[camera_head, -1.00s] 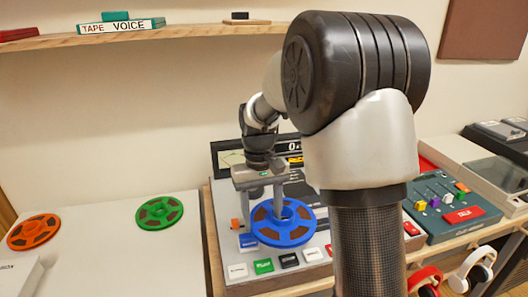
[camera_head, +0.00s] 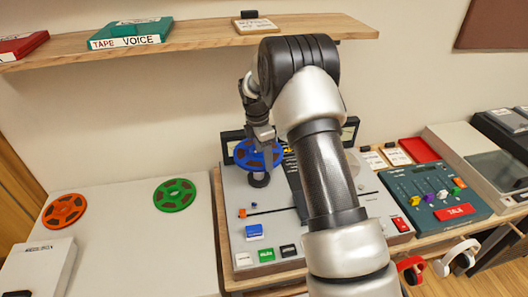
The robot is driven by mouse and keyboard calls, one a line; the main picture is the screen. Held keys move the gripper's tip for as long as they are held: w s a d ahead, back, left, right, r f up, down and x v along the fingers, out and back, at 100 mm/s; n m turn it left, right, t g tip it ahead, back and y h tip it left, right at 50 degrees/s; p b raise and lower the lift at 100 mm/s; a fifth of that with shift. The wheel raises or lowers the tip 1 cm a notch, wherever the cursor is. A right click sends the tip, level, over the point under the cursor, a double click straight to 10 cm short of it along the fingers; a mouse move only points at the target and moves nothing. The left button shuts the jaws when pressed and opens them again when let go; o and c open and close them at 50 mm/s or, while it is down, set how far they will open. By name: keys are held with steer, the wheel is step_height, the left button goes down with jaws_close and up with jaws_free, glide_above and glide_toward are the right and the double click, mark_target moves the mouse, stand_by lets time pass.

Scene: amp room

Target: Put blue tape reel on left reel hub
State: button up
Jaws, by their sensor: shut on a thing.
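The blue tape reel (camera_head: 243,159) is at the back left of the tape machine (camera_head: 236,212). My gripper (camera_head: 264,153) is above it with its fingers reaching down, shut on the reel near its middle. The left reel hub (camera_head: 259,181) shows as a dark round post just below the reel's front edge. The reel looks roughly level. I cannot tell how far it is above the hub, or whether they touch. My arm hides the right part of the machine, including any right hub.
Green (camera_head: 174,195) and orange (camera_head: 64,211) reels lie on the white table at left. A shelf (camera_head: 210,37) with tape boxes runs above. A teal mixer (camera_head: 430,192) stands at right. Headphones (camera_head: 460,258) hang at the front right.

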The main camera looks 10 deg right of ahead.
steer(key=shift+f+b, duration=1.6)
steer(key=shift+f, duration=1.1)
steer(key=shift+s+f+b, duration=0.3)
steer(key=shift+s+f, duration=0.05)
steer(key=shift+f, duration=0.15)
steer(key=shift+s+f, duration=0.1)
steer(key=shift+f, duration=0.15)
steer(key=o, duration=1.4)
steer(key=shift+a, duration=0.1)
steer(key=shift+r, duration=0.1)
steer(key=r, duration=0.6)
steer(key=a+r, duration=0.1)
steer(key=r, duration=1.2)
steer(key=shift+s+a, duration=0.1)
steer(key=shift+a, duration=0.25)
